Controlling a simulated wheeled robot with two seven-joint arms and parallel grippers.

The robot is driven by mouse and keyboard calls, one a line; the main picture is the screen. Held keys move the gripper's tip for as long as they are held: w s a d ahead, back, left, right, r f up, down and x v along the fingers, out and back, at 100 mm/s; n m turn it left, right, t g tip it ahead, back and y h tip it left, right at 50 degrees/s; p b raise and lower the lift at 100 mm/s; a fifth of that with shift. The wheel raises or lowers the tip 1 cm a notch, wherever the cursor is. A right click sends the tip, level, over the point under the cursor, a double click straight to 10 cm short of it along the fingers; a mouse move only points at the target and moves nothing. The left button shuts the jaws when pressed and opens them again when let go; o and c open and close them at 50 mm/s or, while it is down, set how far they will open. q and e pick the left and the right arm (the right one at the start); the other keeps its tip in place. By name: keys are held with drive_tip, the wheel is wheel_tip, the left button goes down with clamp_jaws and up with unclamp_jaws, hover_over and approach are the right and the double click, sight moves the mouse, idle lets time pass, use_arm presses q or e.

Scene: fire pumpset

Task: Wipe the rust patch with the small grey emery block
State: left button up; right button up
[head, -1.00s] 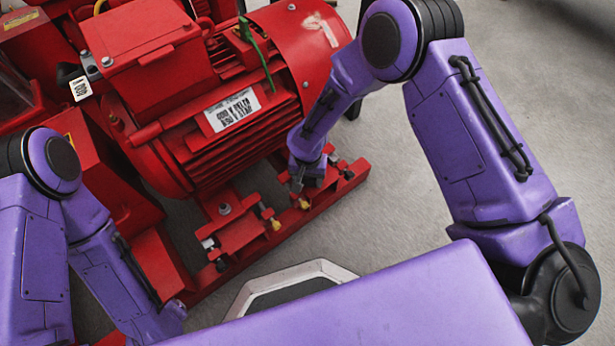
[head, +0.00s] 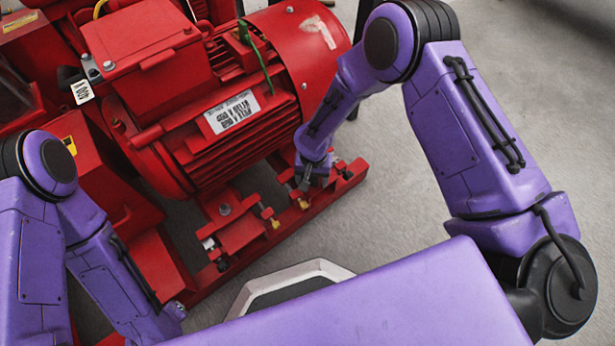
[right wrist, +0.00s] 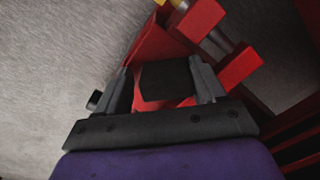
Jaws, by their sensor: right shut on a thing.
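My right gripper (head: 305,184) is low over the red base rail, in front of the motor's right end. In the right wrist view its two fingers (right wrist: 167,82) are shut on a dark block, the emery block (right wrist: 167,80), with red metal just beyond and beneath it. I cannot tell whether the block touches the metal. In the head view the block is too small or hidden to make out. I cannot make out the rust patch in either view. My left arm comes in at the left, and its gripper is out of sight.
The red motor (head: 222,151) stands behind the red base rail (head: 340,187), which carries bolts and yellow-tipped fittings. A green wire (head: 262,68) hangs on the motor. A pale mark (head: 320,32) shows on its end. Grey floor (head: 385,215) is open to the right.

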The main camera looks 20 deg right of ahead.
drive_tip(key=w+d, duration=0.1)
drive_tip(key=d, duration=0.1)
drive_tip(key=shift+w+d+r, duration=0.3)
drive_tip(key=shift+w+d, duration=0.05)
drive_tip(key=shift+w+d+m+p, duration=0.2)
drive_tip(key=shift+d+m+p, duration=0.15)
drive_tip(key=shift+d, duration=0.65)
drive_tip(key=c, duration=0.3)
drive_tip(key=shift+w+d, duration=0.35)
drive_tip(key=shift+d, duration=0.1)
drive_tip(key=shift+c, duration=0.2)
drive_tip(key=shift+r+p, duration=0.1)
drive_tip(key=shift+p, duration=0.35)
drive_tip(key=shift+s+a+p, duration=0.3)
drive_tip(key=shift+a+p, duration=0.05)
drive_tip(key=shift+a, duration=0.55)
drive_tip(key=shift+s+a+p, duration=0.3)
drive_tip(key=shift+a+p, duration=0.05)
drive_tip(key=shift+a, duration=0.55)
drive_tip(key=shift+s+a+p, duration=0.15)
drive_tip(key=shift+s+a, duration=0.1)
drive_tip(key=shift+a, duration=0.45)
drive_tip(key=shift+s+a+p, duration=0.1)
drive_tip(key=shift+s+a, duration=0.15)
drive_tip(key=shift+a, duration=0.4)
drive_tip(key=shift+s+a+p, duration=0.15)
drive_tip(key=shift+s+a, duration=0.1)
drive_tip(key=shift+a, duration=0.45)
drive_tip(key=shift+d+f, duration=0.15)
drive_tip(key=shift+f, duration=0.05)
